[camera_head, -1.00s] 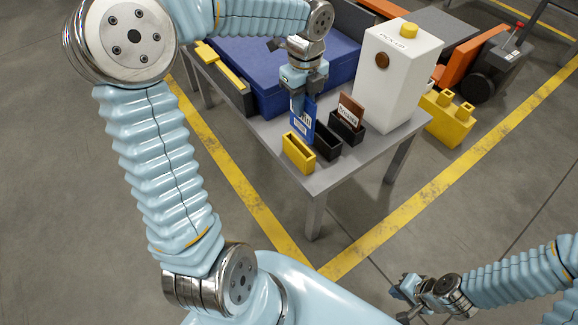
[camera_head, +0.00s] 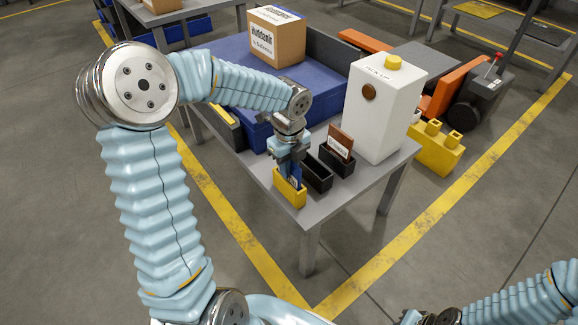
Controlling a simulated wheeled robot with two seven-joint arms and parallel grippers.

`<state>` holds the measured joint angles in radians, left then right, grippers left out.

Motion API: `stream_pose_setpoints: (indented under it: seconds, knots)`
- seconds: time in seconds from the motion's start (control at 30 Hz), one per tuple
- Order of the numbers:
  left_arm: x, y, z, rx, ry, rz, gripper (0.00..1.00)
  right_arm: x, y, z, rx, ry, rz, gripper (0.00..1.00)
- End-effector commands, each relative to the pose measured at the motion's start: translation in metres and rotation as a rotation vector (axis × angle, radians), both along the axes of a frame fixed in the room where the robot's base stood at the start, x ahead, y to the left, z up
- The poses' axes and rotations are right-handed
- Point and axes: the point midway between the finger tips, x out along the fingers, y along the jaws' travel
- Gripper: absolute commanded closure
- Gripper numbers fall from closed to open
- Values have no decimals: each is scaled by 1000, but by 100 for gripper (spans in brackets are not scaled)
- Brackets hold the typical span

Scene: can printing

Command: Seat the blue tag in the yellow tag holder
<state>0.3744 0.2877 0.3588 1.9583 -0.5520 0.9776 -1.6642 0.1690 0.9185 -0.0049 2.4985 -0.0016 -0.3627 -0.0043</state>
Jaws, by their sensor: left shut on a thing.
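My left gripper (camera_head: 290,160) is shut on the blue tag (camera_head: 293,180) and points down at the yellow tag holder (camera_head: 289,192). The holder is a small open box at the table's front corner. The tag's lower part is inside or just behind the holder's front wall, and most of the tag is hidden by the gripper and the holder. I cannot tell whether it touches the bottom. My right gripper (camera_head: 425,318) shows only partly at the bottom edge, and its fingers cannot be made out.
Right of the yellow holder stand an empty black holder (camera_head: 316,173) and another black holder (camera_head: 337,163) with a brown tag (camera_head: 341,143). A white box (camera_head: 385,107) stands on the grey table (camera_head: 345,191). A blue container (camera_head: 257,132) with a carton (camera_head: 277,36) lies behind.

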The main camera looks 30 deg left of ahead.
Motion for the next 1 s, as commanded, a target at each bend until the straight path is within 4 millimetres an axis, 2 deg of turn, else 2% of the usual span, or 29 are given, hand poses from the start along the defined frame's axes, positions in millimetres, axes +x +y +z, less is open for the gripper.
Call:
stream_pose_setpoints:
  seconds: [0.07,0.1,0.23,0.47,0.6,0.67,1.0]
  knots:
    - [0,0,-3,0,0,0,100,0,0,-2,0,0,0,100]
    - [0,0,-2,0,0,0,79,0,0,-1,0,0,0,100]
    - [0,0,-2,0,0,0,60,0,0,-1,0,0,0,100]
    - [0,0,-2,0,0,0,60,0,0,-1,0,0,0,100]
    - [0,0,6,1,0,0,60,0,0,2,0,0,0,100]
    - [1,0,15,1,-3,0,60,0,1,4,1,0,1,100]
    - [1,0,92,1,-4,-1,60,-2,5,18,8,4,9,100]
